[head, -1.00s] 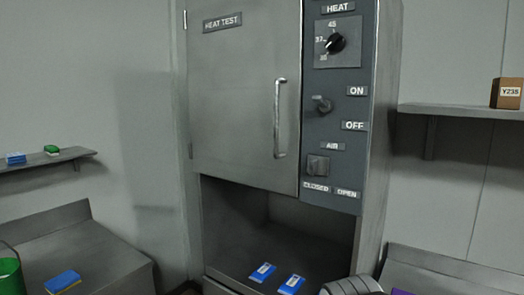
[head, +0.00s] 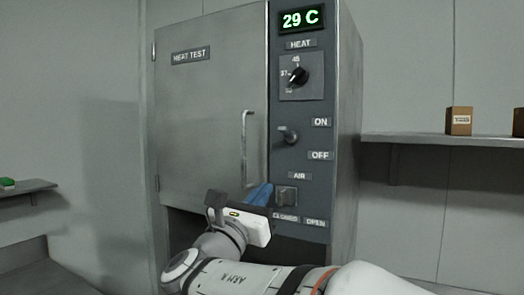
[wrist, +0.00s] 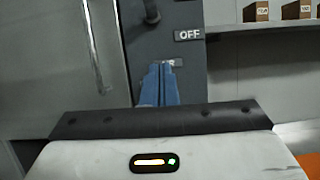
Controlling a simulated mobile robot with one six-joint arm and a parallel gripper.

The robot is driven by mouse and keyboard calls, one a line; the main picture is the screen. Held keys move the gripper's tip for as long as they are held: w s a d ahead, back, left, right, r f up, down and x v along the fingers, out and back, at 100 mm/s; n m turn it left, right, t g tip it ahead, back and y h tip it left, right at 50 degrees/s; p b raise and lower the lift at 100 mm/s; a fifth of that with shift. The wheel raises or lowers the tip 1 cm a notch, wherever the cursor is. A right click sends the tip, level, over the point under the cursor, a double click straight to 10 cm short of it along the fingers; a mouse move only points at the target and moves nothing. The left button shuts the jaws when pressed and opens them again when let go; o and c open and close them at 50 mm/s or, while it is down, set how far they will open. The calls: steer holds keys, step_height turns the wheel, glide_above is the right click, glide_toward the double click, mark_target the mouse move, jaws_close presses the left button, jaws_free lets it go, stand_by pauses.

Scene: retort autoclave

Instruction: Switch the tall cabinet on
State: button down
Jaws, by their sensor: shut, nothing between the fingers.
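The tall cabinet (head: 205,120) is grey steel with a closed door marked HEAT TEST. Its dark control panel (head: 302,185) carries a lit green display (head: 300,18) reading 29 C, a HEAT dial, an ON/OFF lever switch (head: 288,136) and an AIR knob (head: 287,196). The switch lever also shows at the top of the wrist view (wrist: 151,12), above and left of the OFF label. My gripper (head: 262,190) has blue fingers, shut and empty. It is in front of the panel's lower left, below the switch and left of the AIR knob. In the wrist view the fingers partly hide the AIR label.
The door handle (head: 246,150) stands out just left of the panel, close to my fingers. A shelf (head: 430,138) with small brown boxes (head: 459,121) is at the right. A lower shelf (head: 25,187) with a green item is at the left.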

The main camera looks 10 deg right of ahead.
steer(key=a+r, duration=0.1)
steer(key=p, duration=0.5)
glide_toward(286, 135)
steer(key=w+d, duration=0.3)
steer(key=w, duration=0.1)
steer(key=shift+d+r+n+t+p, duration=0.2)
steer(key=shift+r+n+t+p, duration=0.15)
steer(key=shift+r, duration=0.65)
steer(key=shift+w, duration=0.1)
